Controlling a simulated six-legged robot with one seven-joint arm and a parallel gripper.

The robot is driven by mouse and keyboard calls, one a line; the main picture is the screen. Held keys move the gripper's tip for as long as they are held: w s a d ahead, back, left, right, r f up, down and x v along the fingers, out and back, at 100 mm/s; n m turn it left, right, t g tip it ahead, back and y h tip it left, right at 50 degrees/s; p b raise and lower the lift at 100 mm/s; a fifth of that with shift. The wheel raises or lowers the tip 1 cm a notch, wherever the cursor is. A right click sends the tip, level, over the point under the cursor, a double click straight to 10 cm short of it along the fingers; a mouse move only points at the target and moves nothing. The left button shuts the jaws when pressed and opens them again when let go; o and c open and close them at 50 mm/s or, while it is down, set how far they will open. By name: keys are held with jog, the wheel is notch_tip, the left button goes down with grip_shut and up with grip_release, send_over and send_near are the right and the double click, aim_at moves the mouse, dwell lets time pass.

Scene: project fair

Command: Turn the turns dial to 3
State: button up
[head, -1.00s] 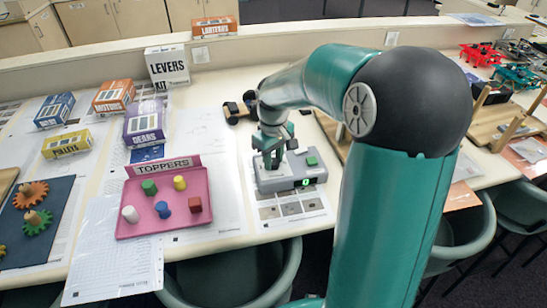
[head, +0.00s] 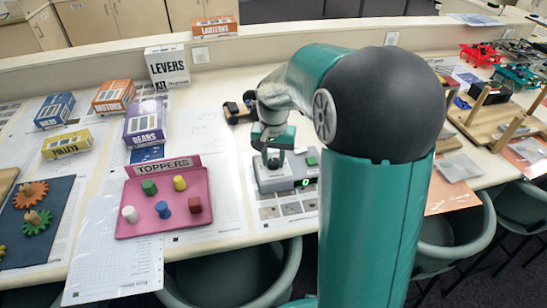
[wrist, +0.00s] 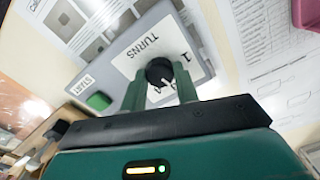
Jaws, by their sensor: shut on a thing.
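The grey box with the turns dial (head: 270,181) sits on the table in the head view, with a lit green 0 on its display (head: 306,182). In the wrist view its "TURNS" label (wrist: 140,45) reads upside down, and a "1" shows near the right finger. The dial (wrist: 159,70) is a round black knob with a white pointer mark. My gripper (wrist: 159,84) has one finger on each side of the knob and is shut on it. The other scale numbers are not readable. My gripper (head: 273,156) is above the box in the head view.
A green start button (wrist: 98,101) is on the same box. A pink toppers tray (head: 130,215) with several coloured pegs stands to the left. A small dark object with yellow (head: 236,112) lies behind the box. Printed sheets lie around.

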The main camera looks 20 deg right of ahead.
aim_at(273, 161)
jog(key=shift+r+m, duration=0.1)
jog(key=shift+m, duration=1)
jog(key=o, duration=1)
notch_tip(273, 161, up, 14)
jog(key=shift+f, duration=0.15)
